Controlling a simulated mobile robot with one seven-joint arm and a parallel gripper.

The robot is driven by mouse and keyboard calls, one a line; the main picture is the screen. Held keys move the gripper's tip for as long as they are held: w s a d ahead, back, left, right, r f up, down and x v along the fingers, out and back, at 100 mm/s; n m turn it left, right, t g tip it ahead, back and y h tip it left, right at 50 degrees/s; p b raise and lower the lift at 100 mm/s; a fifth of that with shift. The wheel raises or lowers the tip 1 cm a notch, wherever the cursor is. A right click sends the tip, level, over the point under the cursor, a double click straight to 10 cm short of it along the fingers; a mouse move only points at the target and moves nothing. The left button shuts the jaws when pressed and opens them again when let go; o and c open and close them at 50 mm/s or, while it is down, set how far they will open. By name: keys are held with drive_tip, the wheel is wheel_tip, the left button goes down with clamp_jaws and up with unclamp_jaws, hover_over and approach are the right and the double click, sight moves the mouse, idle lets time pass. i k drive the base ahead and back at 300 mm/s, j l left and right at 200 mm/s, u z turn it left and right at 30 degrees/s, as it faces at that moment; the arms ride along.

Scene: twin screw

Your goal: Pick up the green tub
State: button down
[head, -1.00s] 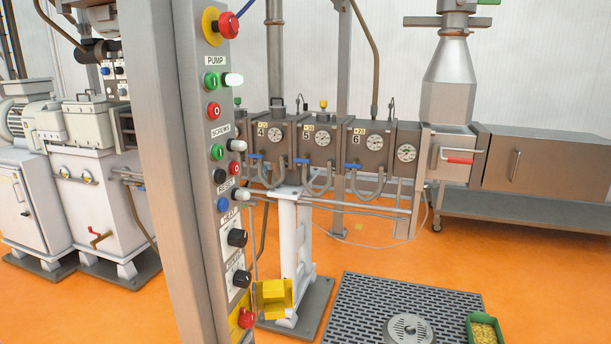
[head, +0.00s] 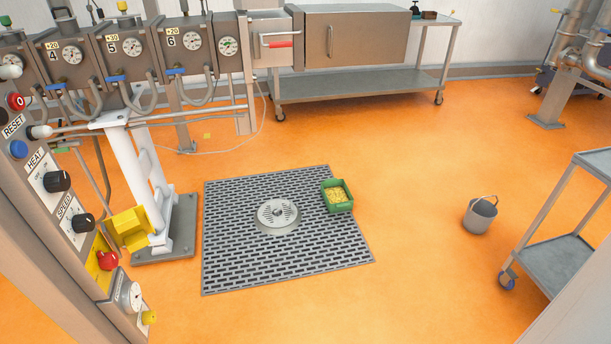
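The green tub (head: 338,209) is a small open rectangular container with yellow contents. In the head view it sits upright on the right edge of the dark slotted floor mat (head: 235,270), to the right of a round metal disc (head: 278,214). Nothing covers the tub. My gripper is not in view, so its position relative to the tub does not show.
The control panel column (head: 60,205) stands at the left, beside a white post (head: 140,175) and a yellow box (head: 130,228). A grey bucket (head: 480,216) and a wheeled cart (head: 560,262) are at the right. Orange floor around the mat is clear.

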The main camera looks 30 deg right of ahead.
sight(337, 197)
drive_tip(key=z, duration=2.15)
drive_tip(key=i+j, duration=0.55)
drive_tip(key=j, duration=0.2)
drive_tip(key=i+j, duration=0.55)
drive_tip(key=j, duration=0.15)
drive_tip(key=i+j, duration=0.55)
drive_tip(key=j, duration=0.2)
